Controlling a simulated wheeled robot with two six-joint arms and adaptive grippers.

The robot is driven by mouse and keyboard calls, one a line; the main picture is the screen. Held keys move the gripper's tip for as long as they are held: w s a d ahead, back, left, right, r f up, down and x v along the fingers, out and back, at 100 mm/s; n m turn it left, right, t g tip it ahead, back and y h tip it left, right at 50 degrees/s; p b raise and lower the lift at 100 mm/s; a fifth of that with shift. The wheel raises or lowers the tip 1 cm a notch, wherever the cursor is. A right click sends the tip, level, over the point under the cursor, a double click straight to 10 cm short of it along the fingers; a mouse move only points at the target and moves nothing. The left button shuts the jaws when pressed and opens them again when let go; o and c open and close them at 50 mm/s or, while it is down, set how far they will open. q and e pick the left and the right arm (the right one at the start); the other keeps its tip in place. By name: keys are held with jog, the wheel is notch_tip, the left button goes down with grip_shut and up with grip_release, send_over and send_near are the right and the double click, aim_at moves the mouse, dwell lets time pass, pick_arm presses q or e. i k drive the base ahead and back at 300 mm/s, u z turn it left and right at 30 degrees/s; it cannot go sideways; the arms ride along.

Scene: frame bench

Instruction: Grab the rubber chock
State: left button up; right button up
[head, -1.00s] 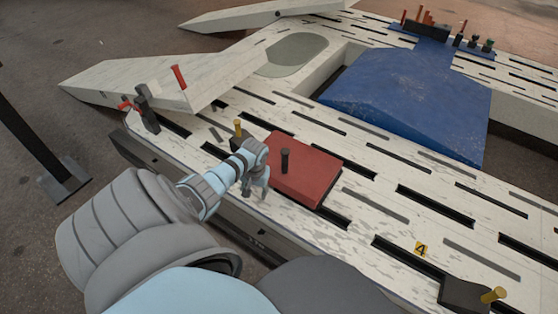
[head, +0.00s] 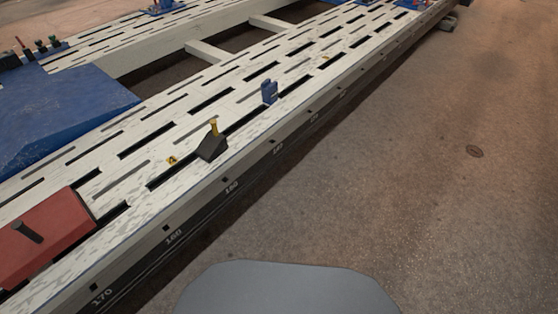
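A black wedge-shaped block (head: 212,147), which looks like the rubber chock, sits on the near rail of the white slotted frame bench (head: 190,113). It is close to the rail's front edge. A yellow peg (head: 213,127) stands up at its top. Nothing is touching it from my side. Neither of my grippers shows in the head view.
A red block (head: 45,235) with a dark peg lies on the rail at the lower left. A small yellow number tag (head: 172,160) is left of the wedge. A blue clamp-like piece (head: 269,92) stands farther along. A blue ramp (head: 55,115) is at left.

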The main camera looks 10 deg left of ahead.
aim_at(214, 144)
jog(key=z, duration=4.1)
jog(key=i, duration=0.15)
jog(key=u, duration=2.9)
jog(key=i, duration=1.3)
jog(key=u, duration=0.45)
jog(key=i, duration=0.85)
jog(key=u, duration=0.8)
